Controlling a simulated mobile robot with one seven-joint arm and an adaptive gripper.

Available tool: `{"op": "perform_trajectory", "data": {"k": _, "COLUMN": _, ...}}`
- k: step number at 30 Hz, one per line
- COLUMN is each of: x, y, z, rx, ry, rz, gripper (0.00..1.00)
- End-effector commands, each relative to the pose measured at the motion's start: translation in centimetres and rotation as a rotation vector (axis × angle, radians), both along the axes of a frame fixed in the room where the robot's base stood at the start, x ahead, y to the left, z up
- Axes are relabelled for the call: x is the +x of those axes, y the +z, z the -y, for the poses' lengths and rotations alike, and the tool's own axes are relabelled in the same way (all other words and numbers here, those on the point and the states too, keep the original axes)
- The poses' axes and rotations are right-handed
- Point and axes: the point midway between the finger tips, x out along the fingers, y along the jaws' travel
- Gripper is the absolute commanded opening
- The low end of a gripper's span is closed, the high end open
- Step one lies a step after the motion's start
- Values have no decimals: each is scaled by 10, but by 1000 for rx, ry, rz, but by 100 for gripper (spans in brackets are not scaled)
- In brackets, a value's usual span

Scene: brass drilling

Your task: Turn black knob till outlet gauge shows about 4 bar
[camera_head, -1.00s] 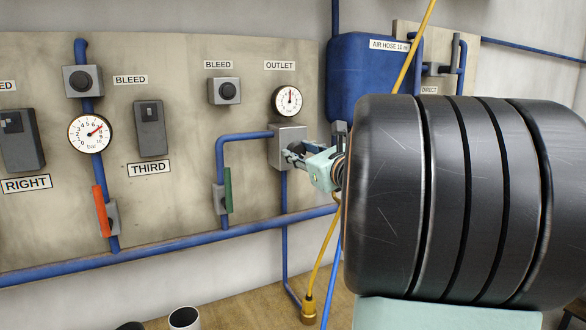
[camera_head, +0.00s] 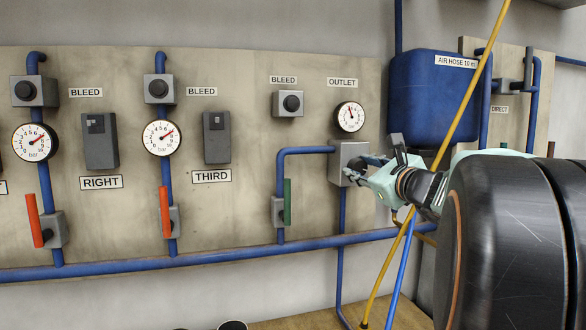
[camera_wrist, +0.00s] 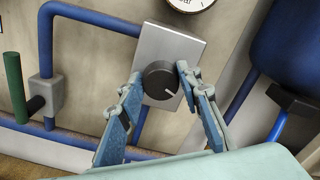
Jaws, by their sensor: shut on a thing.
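The black knob (camera_wrist: 161,80) sits on a grey box (camera_wrist: 177,45) in the wrist view. Its white mark points to the lower right. My gripper (camera_wrist: 160,86) has its two blue fingers on either side of the knob, shut on it. In the head view my gripper (camera_head: 360,168) reaches the grey box (camera_head: 340,163) from the right, and the knob is mostly hidden. The outlet gauge (camera_head: 350,117) is above the box under the OUTLET label. Its red needle points up and slightly left; the exact reading is too small to tell.
A green lever (camera_head: 287,202) stands upright left of the box on the blue pipe. A blue tank (camera_head: 425,95) hangs at the right. A yellow hose (camera_head: 460,110) crosses in front. Two red levers (camera_head: 164,212) and other gauges (camera_head: 162,137) are further left.

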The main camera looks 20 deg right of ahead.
Motion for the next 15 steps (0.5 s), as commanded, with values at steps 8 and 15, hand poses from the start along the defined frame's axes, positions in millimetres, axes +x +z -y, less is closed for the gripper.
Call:
{"op": "perform_trajectory", "data": {"k": 8, "x": 0, "y": -1, "z": 0, "rx": 1, "ry": -1, "rz": -1, "gripper": 49}}
{"op": "perform_trajectory", "data": {"k": 15, "x": 0, "y": 2, "z": 0, "rx": 1, "ry": 1, "rz": 1, "gripper": 49}}
